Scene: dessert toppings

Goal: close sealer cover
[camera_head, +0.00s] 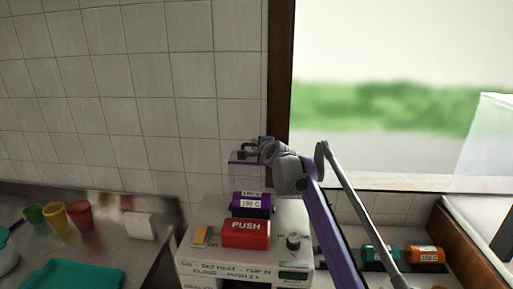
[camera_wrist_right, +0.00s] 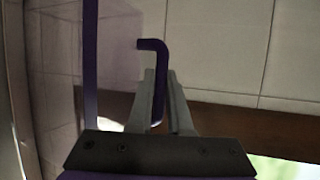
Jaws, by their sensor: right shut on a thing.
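The sealer (camera_head: 205,245) is a white machine with a red PUSH block (camera_head: 246,234), a dark knob (camera_head: 293,242) and a small display. A purple cartridge (camera_head: 251,205) labelled 190 C sits on it behind the red block. The see-through purple cover (camera_head: 243,178) stands raised above the back of the sealer. My right gripper (camera_head: 262,147) is up at the cover's top. In the right wrist view its fingers (camera_wrist_right: 161,84) are shut on the bent purple handle (camera_wrist_right: 153,45). The cover's edge (camera_wrist_right: 90,60) shows at left there. My left gripper is not in view.
An orange cartridge (camera_head: 425,255) and a teal one (camera_head: 380,253) lie right of the sealer, beyond my right arm. A tiled wall stands behind.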

